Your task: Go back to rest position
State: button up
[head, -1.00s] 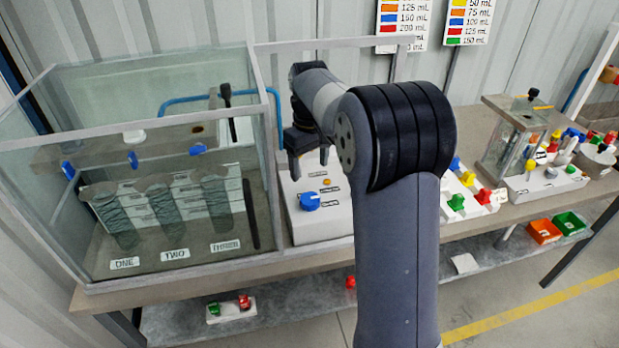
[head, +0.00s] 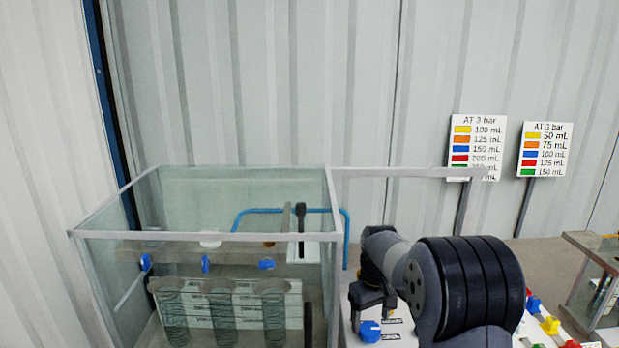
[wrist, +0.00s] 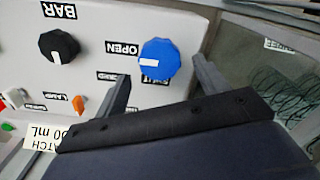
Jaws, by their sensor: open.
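My gripper (head: 372,302) is at the lower middle of the head view, to the right of the glass tank (head: 205,236) and above the white control panel (head: 398,326). A blue knob (head: 370,331) shows just below it. In the wrist view my gripper (wrist: 162,88) has its two fingers spread apart with nothing between them. The blue knob (wrist: 158,58) lies beyond the fingers, by the OPEN and SHUT labels, and looks apart from them.
The tank holds several coiled columns (head: 222,315) and blue valves (head: 206,264). A black knob (wrist: 59,45) is on the panel. Two colour-coded signs (head: 477,146) stand behind, by the wall. A second glass box (head: 598,283) is at the right edge.

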notch_tip(320, 180, down, 3)
jog(key=shift+r, duration=0.1)
jog(key=shift+r, duration=0.1)
dwell(0.5)
